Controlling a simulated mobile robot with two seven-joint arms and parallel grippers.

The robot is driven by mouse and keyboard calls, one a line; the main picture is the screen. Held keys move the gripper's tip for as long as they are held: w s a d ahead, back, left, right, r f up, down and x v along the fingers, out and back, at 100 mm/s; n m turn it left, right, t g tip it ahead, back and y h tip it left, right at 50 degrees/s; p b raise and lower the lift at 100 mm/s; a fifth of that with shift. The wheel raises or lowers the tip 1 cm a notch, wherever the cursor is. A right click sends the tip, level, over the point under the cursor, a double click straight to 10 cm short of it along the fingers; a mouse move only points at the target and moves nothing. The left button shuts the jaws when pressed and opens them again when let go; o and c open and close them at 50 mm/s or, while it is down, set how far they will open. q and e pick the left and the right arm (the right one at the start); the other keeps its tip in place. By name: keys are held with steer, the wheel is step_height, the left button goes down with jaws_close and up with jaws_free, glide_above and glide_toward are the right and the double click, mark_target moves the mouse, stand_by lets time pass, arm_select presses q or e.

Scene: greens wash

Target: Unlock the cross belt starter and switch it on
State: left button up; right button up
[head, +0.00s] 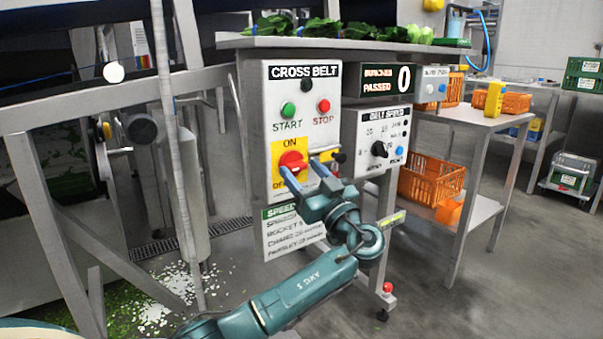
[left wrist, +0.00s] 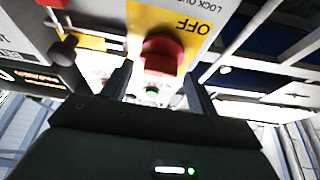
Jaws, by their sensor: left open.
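The cross belt starter (head: 255,130) is a grey box with a green START button (head: 288,110), a red STOP button (head: 323,106) and a black round part above them. Below, a red rotary knob (head: 293,160) sits on a yellow ON/OFF plate (head: 278,148); the knob's setting is unclear. A black knob-like part (head: 338,157) with a yellow piece sticks out at the box's right side. My left gripper (head: 299,167) is open in front of the red knob. In the left wrist view, the red knob (left wrist: 162,54) lies between and beyond the fingertips; contact cannot be told. My right gripper is out of view.
Right of the starter are a belt speed panel (head: 372,160) and a counter (head: 386,80) reading 0. A shelf table (head: 480,119) holds orange crates (head: 432,182). Metal frame legs stand at the left. Greens lie on the bench above.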

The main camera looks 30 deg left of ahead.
arm_select(q)
steer(key=shift+w+a+r, duration=0.2)
steer(key=shift+a+r, duration=0.05)
steer(key=shift+a, duration=0.35)
steer(key=shift+c, duration=0.6)
steer(key=c, duration=0.9)
steer(key=shift+o, duration=0.2)
